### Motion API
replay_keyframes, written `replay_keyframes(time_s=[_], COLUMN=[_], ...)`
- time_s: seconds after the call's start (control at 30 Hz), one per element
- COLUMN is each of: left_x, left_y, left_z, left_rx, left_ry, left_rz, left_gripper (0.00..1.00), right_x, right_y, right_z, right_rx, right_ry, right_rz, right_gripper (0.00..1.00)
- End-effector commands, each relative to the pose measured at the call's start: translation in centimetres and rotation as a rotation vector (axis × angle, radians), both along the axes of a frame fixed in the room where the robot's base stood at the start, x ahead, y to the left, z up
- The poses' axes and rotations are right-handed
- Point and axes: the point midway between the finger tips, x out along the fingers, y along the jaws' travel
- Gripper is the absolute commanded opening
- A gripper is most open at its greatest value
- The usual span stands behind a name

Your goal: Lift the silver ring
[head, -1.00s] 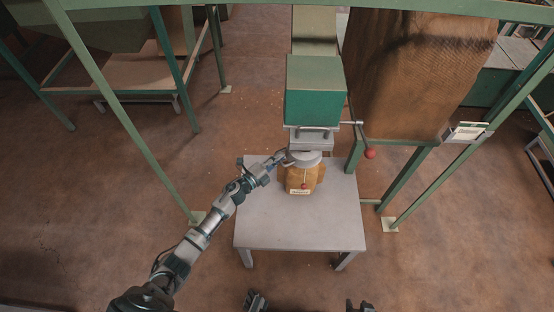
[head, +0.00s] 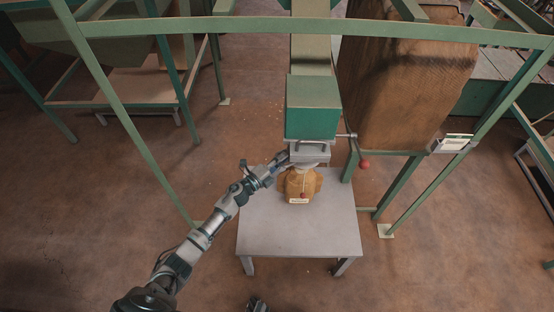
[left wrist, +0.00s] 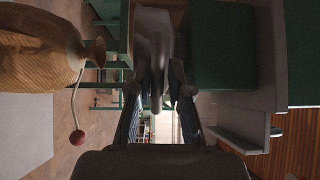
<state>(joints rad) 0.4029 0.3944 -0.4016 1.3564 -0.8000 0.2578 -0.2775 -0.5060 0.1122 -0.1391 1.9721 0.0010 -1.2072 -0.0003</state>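The silver ring (head: 312,160) is a pale grey band just below the green hopper outlet, above the neck of a brown sack (head: 300,185). In the left wrist view, the ring (left wrist: 154,40) lies between my fingertips, partly hidden by them and apart from the sack's mouth (left wrist: 98,53). My left gripper (head: 283,160) reaches in from the left at the ring's edge.
The green hopper box (head: 312,108) with its grey outlet is right above the ring. A lever with a red knob (head: 365,164) sticks out to the right. Green frame posts stand on both sides. The front of the grey table (head: 298,235) is clear.

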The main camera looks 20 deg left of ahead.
Motion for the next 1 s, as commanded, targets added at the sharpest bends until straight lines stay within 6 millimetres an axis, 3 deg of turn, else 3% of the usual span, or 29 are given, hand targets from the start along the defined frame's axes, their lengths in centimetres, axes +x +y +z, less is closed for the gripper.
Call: replay_keyframes(time_s=[0.43, 0.8, 1.0], left_x=[-0.4, -7.2, -9.6], left_y=[1.4, 4.7, 5.8], left_z=[-0.3, -0.8, -0.8], left_rx=[0.002, 0.004, 0.004], left_ry=[0.004, 0.006, 0.004], left_rz=[0.013, 0.011, 0.009], left_gripper=[0.37, 0.37, 0.37], right_x=[0.0, 0.0, 0.1], right_y=[0.2, 0.2, 0.1], right_z=[0.1, 0.1, 0.1], right_rx=[0.002, 0.002, 0.004], right_ry=[-0.002, -0.002, -0.001], right_rz=[0.000, 0.000, 0.001], right_gripper=[0.40, 0.40, 0.40])
